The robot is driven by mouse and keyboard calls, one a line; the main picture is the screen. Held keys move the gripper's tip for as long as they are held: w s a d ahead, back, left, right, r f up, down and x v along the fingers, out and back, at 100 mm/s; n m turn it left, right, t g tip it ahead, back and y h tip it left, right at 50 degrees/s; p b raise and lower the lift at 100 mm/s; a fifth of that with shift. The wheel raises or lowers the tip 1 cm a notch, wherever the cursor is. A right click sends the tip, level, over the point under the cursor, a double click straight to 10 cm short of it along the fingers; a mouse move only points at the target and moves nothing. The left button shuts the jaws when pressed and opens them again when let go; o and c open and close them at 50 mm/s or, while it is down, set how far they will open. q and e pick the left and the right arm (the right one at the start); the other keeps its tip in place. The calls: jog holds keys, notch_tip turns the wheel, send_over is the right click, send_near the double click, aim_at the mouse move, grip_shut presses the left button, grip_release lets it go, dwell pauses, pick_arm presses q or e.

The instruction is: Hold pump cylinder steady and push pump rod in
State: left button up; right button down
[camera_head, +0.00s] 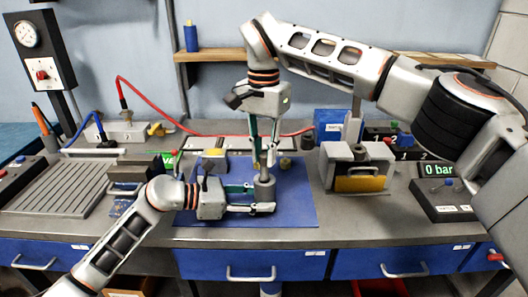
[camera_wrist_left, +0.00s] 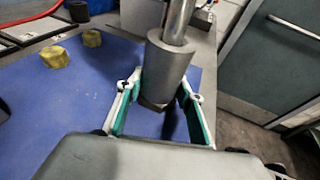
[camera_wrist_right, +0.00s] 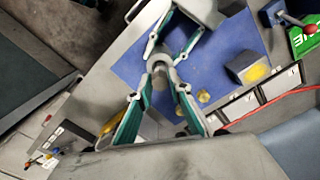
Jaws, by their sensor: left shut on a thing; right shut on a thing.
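The grey pump cylinder (camera_head: 264,189) stands upright on the blue mat (camera_head: 300,207). My left gripper (camera_head: 262,208) is shut around its lower part from the left; the left wrist view shows the cylinder (camera_wrist_left: 168,68) between the fingers. The shiny pump rod (camera_wrist_left: 178,20) rises from the cylinder's top. My right gripper (camera_head: 263,160) points down from above and is shut on the upper part of the rod. In the right wrist view, its fingers (camera_wrist_right: 160,85) close around the rod's end, which hides most of the rod.
Small yellow pieces (camera_wrist_left: 70,50) lie on the mat near the cylinder. A grey block with a yellow front (camera_head: 358,175) stands to the right, and a display reading 0 bar (camera_head: 440,170) is farther right. A red hose (camera_head: 150,100) runs behind the mat.

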pick_arm(q)
jog(key=shift+s+f, duration=0.1)
jog(key=shift+f, duration=0.2)
pick_arm(e)
jog(key=shift+f, duration=0.15)
jog(key=c, duration=1.8)
grip_release()
jog(key=o, duration=0.3)
jog(key=shift+o, duration=0.2)
jog(key=shift+r, duration=3.5)
